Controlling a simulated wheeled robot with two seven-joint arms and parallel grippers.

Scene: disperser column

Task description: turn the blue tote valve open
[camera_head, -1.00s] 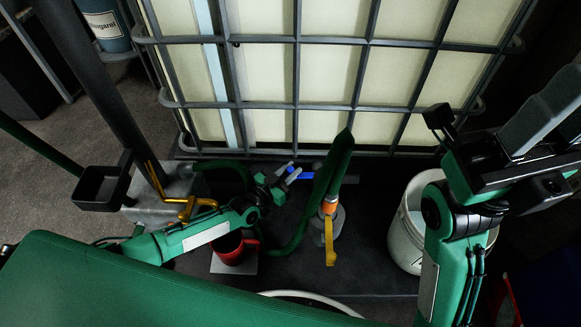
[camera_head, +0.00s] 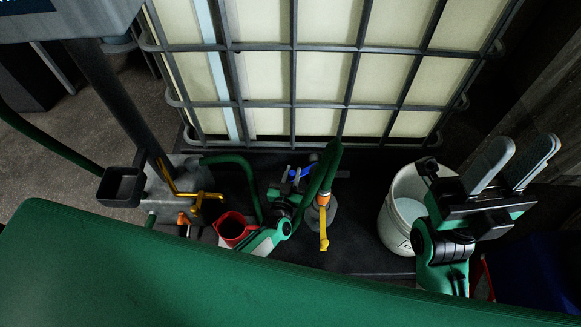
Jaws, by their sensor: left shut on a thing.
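The blue tote valve handle (camera_head: 306,170) shows in the head view at the foot of the caged tote (camera_head: 268,123), just left of a thick green hose (camera_head: 326,165). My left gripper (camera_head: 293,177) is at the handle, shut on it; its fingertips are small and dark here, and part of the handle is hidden. My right gripper (camera_head: 513,165) is at the right with its two grey fingers pointing up and apart, empty and far from the valve.
A red jug (camera_head: 234,227) stands left of my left arm. A brass tap (camera_head: 190,193) is further left. A yellow-handled hose fitting (camera_head: 323,228) hangs right of the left gripper. A white bucket (camera_head: 397,232) stands below my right gripper. The dark floor between fitting and bucket is clear.

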